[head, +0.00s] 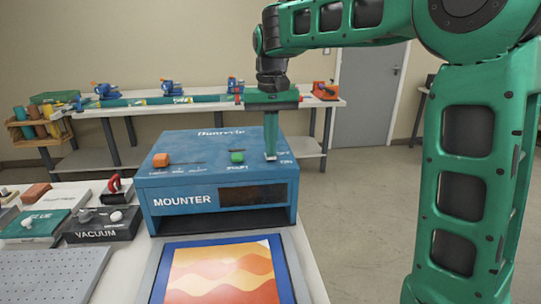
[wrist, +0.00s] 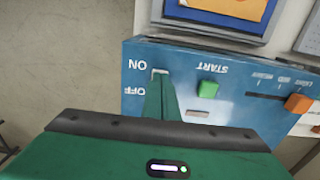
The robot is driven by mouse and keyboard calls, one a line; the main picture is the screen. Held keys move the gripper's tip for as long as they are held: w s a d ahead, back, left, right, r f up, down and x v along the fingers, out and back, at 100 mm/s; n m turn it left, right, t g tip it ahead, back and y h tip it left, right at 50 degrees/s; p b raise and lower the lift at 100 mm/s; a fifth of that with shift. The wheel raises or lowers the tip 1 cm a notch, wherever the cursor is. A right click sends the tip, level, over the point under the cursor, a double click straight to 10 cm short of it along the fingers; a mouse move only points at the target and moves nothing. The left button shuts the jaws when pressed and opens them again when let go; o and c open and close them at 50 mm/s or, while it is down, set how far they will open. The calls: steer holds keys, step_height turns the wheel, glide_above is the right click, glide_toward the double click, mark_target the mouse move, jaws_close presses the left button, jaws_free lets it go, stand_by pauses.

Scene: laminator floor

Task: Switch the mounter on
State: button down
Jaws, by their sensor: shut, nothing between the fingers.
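The mounter (head: 216,190) is a blue box labelled MOUNTER on the table, and it also fills much of the wrist view (wrist: 185,60), where it appears upside down. My gripper (head: 270,152) is shut and empty, pointing down at the right part of the mounter's top. In the wrist view its green fingers (wrist: 162,98) lie beside the ON and OFF labels. A small pale switch piece (wrist: 160,72) shows at the fingertips near ON. The fingers hide most of the switch, and I cannot tell its position or whether they touch it.
A green START button (wrist: 208,89) and an orange slider knob (wrist: 297,103) are on the mounter's top. An orange-and-yellow picture (head: 222,275) lies in front of the mounter. The VACUUM box (head: 103,226) stands to its left. A workbench (head: 170,108) stands behind.

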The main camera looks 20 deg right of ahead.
steer(key=shift+f, duration=0.25)
stand_by(0.3)
step_height(320, 180, up, 7)
stand_by(0.9)
stand_by(0.3)
steer(key=s+d+f+m+h, duration=0.1)
steer(key=s+d+f, duration=0.4)
steer(key=s+d, duration=0.35)
steer(key=s+d+f+m, duration=0.2)
steer(key=s+d+f, duration=0.2)
steer(key=s+d, duration=0.45)
steer(key=s+d+f+m+y, duration=0.1)
steer(key=s+f, duration=1)
steer(key=s, duration=0.5)
steer(key=shift+s, duration=0.15)
